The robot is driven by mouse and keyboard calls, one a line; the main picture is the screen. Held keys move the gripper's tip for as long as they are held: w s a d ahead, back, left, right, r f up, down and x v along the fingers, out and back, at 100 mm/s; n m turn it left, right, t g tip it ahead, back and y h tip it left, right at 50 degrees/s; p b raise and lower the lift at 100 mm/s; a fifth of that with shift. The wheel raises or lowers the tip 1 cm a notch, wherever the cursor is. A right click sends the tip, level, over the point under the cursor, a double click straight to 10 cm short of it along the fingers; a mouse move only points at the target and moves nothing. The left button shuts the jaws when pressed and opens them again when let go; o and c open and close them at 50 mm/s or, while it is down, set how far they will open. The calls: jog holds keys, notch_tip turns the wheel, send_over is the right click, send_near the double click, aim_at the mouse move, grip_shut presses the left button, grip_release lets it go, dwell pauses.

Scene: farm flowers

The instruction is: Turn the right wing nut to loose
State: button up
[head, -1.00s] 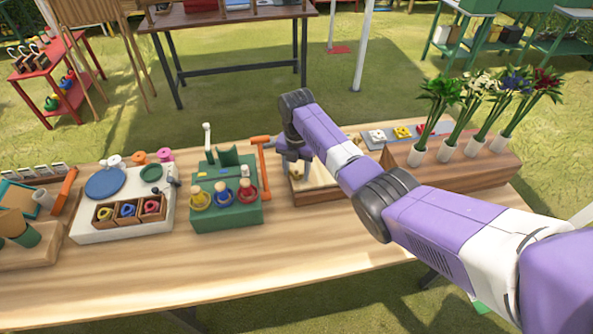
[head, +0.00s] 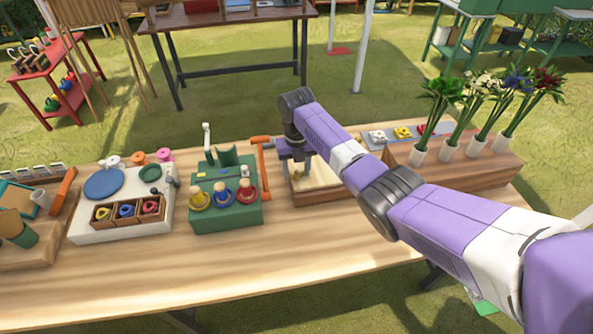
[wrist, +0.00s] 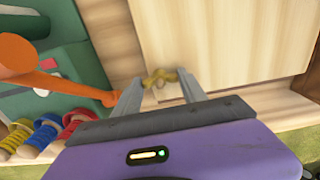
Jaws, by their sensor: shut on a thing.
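A small brass-coloured wing nut (wrist: 160,77) sits on the pale wooden board (wrist: 215,40) in the wrist view. My gripper (wrist: 160,88) is around it, with one finger on each side, and is shut on it. In the head view my gripper (head: 292,158) points down over the left part of the wooden box (head: 330,193). I cannot tell from the wrist view how far the nut is turned. No second wing nut shows clearly in either present view.
Flowers in white vases (head: 450,150) stand to the right. A white board with spools (head: 120,205) is farther left. The table front (head: 300,260) is clear.

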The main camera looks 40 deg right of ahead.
aim_at(297, 172)
dwell(0.3)
jog(key=o, duration=1.4)
jog(key=shift+c, duration=0.2)
jog(key=shift+r+b, duration=0.6)
jog(key=shift+r, duration=3.3)
